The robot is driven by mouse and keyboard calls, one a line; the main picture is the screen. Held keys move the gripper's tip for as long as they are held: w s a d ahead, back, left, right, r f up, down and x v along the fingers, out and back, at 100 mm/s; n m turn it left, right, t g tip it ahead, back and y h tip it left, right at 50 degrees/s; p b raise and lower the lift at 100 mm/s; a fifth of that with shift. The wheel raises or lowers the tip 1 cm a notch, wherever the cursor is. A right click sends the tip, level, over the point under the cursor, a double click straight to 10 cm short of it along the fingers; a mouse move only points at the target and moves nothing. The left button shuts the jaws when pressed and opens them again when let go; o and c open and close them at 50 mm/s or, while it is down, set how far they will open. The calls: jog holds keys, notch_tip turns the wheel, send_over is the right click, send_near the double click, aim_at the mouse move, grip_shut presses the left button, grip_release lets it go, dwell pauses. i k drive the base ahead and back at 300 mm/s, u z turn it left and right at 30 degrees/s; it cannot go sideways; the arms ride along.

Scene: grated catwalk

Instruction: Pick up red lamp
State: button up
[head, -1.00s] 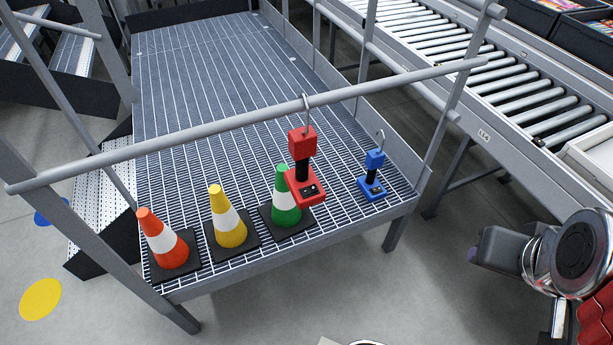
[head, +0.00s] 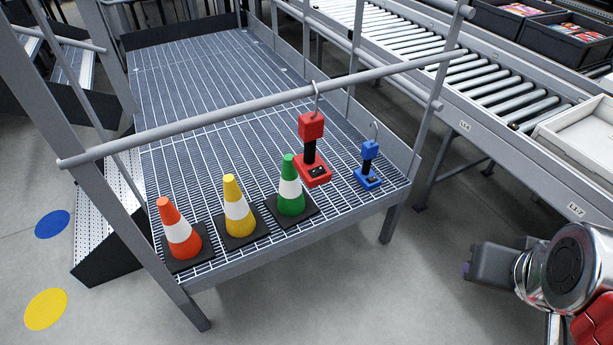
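The red lamp (head: 313,172) hangs by its metal hook from the grey handrail (head: 260,102) at the near end of the catwalk, right of the picture's middle. It has a red top block, a black middle and a wide red base. A blue lamp (head: 368,178) with a similar hook is behind it to the right, over the grating; whether it stands there cannot be told. My arm shows at the lower right, well apart from the red lamp. The fingertips of my gripper cannot be seen.
Orange (head: 178,230), yellow (head: 237,207) and green (head: 290,187) cones stand on the grated catwalk (head: 215,75) behind the handrail. A grey post (head: 95,165) rises at the left. A roller conveyor (head: 490,85) runs along the right. Floor in front is clear.

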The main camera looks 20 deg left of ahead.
aim_at(310, 125)
jog(key=k, duration=0.6)
jog(key=u, duration=1.55)
jog(key=i, duration=1.4)
jog(key=u, duration=0.05)
